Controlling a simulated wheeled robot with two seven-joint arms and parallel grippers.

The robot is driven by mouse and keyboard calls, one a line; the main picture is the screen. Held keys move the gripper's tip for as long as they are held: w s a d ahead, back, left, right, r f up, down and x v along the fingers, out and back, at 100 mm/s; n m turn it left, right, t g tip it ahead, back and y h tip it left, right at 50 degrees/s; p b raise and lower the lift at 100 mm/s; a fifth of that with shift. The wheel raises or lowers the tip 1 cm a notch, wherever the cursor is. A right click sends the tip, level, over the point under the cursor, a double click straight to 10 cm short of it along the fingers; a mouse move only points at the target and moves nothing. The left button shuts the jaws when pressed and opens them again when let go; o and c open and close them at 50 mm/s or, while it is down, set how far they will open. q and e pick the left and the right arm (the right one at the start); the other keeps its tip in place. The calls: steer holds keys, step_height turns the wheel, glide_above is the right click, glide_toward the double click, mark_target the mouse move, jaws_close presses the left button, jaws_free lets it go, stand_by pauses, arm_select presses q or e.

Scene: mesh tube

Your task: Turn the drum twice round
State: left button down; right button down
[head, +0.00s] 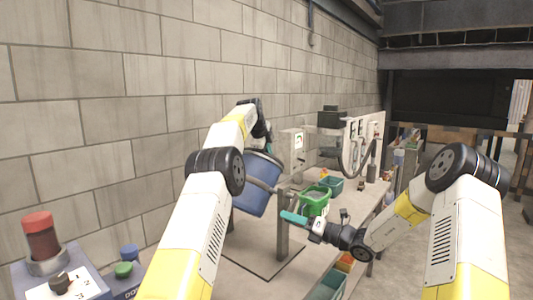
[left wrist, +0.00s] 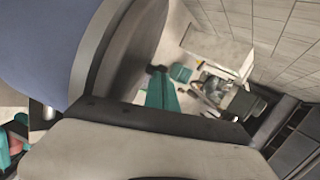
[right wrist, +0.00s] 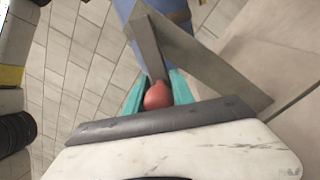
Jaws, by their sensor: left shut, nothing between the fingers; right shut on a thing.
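The blue drum (head: 255,192) is tilted on a metal stand (head: 283,230), partly behind my left arm in the head view. In the left wrist view the drum (left wrist: 40,45) fills the upper left. My right gripper (head: 293,217) is beside the stand. In the right wrist view its teal fingers are shut on a reddish knob (right wrist: 158,95) at the end of a grey crank arm (right wrist: 148,45). My left gripper (left wrist: 163,92) is shut and empty, near the drum's far side; its fingers are mostly hidden in the head view.
A green tub (head: 315,203) and a teal bin (head: 333,182) stand on the bench beyond the right gripper. A grey machine (head: 362,140) is farther back. A box with a red-topped lamp (head: 38,225) is at the front left. The block wall (head: 100,120) runs close along the left.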

steer(key=c, duration=1.1)
jaws_free()
steer(key=shift+w+d+f, duration=0.15)
steer(key=shift+d+f, duration=0.05)
